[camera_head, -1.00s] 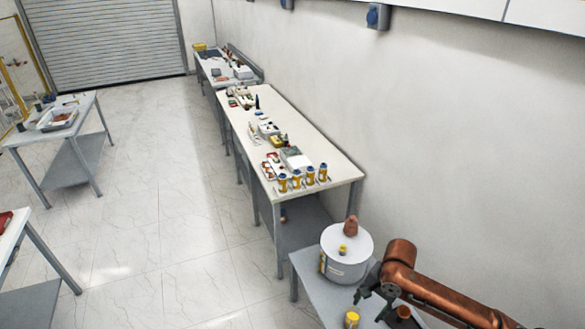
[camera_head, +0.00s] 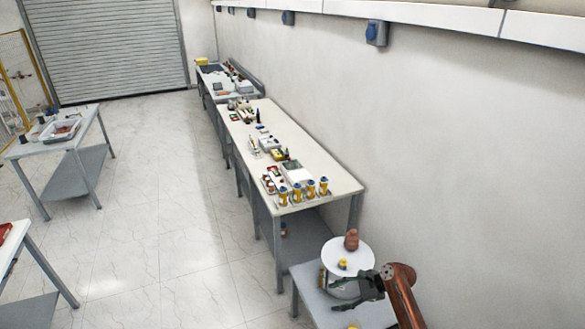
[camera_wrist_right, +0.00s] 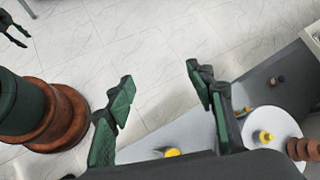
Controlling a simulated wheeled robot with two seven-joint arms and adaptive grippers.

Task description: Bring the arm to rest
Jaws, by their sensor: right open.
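My right gripper (camera_head: 345,293) is open and empty at the lower right of the head view, in front of the white round transformer and partly covering its side. In the right wrist view its two fingers (camera_wrist_right: 160,80) are apart, with only floor between the tips. The transformer (camera_head: 364,257) stands on a small grey table (camera_head: 312,290) and bears a brown bushing (camera_head: 351,240) and a yellow part (camera_head: 342,264). Dark fingers, apparently my left gripper (camera_wrist_right: 14,28), show at the top left of the wrist view; their opening is unclear.
A yellow piece (camera_wrist_right: 172,153) lies on the small table. A long white bench (camera_head: 325,172) with several parts and yellow bushings stands behind it along the wall. Other tables (camera_head: 75,145) stand at the left. The floor (camera_head: 175,240) between is clear.

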